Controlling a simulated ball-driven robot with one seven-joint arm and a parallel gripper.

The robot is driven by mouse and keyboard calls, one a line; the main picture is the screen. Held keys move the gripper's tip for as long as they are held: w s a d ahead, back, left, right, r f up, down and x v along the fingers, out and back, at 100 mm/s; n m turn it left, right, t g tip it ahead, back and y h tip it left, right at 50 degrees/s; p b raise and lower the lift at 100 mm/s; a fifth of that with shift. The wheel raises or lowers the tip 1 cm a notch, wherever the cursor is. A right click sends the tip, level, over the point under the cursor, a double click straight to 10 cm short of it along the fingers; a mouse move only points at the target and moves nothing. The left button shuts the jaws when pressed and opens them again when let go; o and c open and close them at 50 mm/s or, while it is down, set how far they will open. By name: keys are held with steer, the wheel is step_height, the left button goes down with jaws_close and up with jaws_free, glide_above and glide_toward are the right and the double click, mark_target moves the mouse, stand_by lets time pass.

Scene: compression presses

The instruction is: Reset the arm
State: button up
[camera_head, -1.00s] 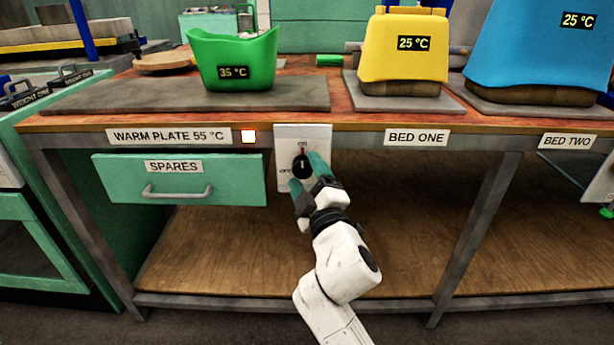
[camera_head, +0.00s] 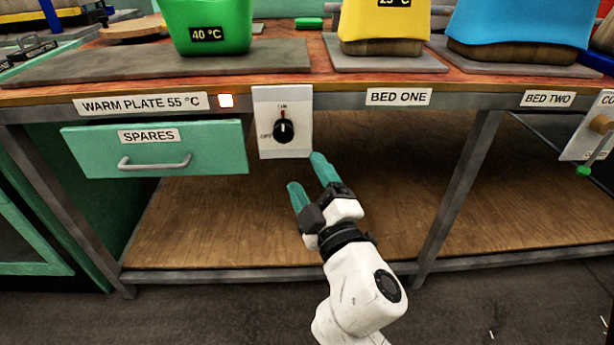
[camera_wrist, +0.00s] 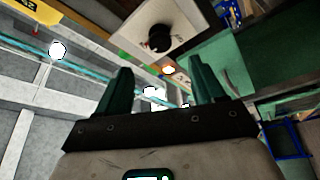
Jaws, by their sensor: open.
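My gripper (camera_head: 309,181) is open and empty, with its two teal fingers apart. It is in front of the bench, just below the white switch plate (camera_head: 296,150) and clear of it. The black knob (camera_head: 284,130) on the plate has its pointer up at the ON mark. In the wrist view the fingers (camera_wrist: 160,88) are spread with nothing between them, and the knob (camera_wrist: 159,38) is beyond them near the top. The small indicator (camera_head: 226,101) beside the plate glows.
The green bin (camera_head: 210,25), reading 40 °C, stands on the grey warm plate (camera_head: 120,68). The yellow form (camera_head: 385,25) and blue form (camera_head: 520,22) stand to its right. The SPARES drawer (camera_head: 215,145) is shut. A bench leg (camera_head: 463,190) stands right of my arm. The lower shelf (camera_head: 210,220) is bare.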

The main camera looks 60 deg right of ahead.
steer(key=shift+f, duration=0.1)
stand_by(0.4)
steer(key=s+d+f+m+g+y, duration=0.1)
steer(key=s+f+m+g+y, duration=0.2)
steer(key=f, duration=0.6)
steer(key=s+d+f+m+g, duration=0.1)
steer(key=s+f+m+g, duration=0.15)
steer(key=f+g, duration=0.4)
steer(key=s+a+f+g+y, duration=0.75)
steer(key=s+a+f, duration=0.4)
steer(key=f, duration=0.45)
step_height(320, 180, up, 39)
steer(key=t+p, duration=0.1)
steer(key=p, duration=3.7)
steer(key=shift+w+f+m, duration=0.2)
steer(key=shift+m, duration=0.15)
